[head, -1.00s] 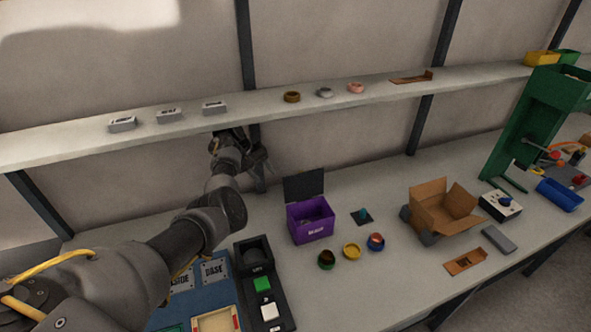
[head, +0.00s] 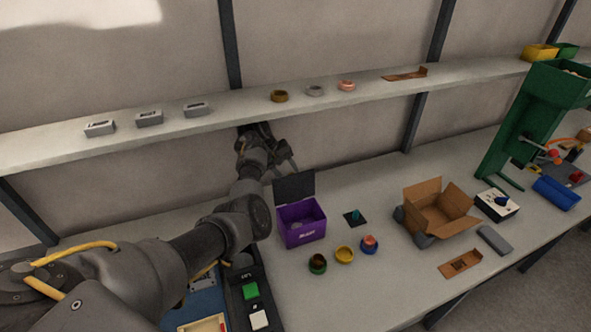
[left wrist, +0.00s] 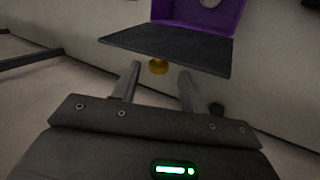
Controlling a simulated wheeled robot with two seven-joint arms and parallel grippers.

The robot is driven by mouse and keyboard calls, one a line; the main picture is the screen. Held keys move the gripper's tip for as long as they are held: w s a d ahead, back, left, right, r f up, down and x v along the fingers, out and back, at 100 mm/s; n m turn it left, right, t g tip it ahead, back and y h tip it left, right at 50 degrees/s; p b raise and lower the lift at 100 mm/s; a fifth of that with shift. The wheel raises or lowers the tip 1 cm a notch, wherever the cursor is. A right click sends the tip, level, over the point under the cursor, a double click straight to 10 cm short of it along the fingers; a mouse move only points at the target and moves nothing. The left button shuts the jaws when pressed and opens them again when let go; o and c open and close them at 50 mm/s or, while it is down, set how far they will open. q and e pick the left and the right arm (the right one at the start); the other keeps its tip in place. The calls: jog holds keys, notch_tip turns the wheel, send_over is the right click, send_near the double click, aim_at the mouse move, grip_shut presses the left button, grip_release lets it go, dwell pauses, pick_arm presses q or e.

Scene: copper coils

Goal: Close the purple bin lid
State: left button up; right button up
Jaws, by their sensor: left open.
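The purple bin (head: 301,226) stands on the bench with its dark lid (head: 294,186) raised upright at the back. Something pale lies inside the bin. My left gripper (head: 287,163) is behind the raised lid, under the shelf, apart from the bin's body. In the left wrist view, the open, empty fingers of my left gripper (left wrist: 157,88) point toward the lid (left wrist: 170,45), with the purple bin (left wrist: 225,17) beyond it. Whether a finger touches the lid cannot be told. My right gripper is not in view.
A shelf (head: 335,100) with grey boxes and coils runs above my left arm. An open cardboard box (head: 437,212) stands further right.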

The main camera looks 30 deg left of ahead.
pick_arm(q)
jog(key=shift+w+d+f, duration=0.1)
jog(key=shift+d+f, duration=0.2)
jog(key=shift+d, duration=0.05)
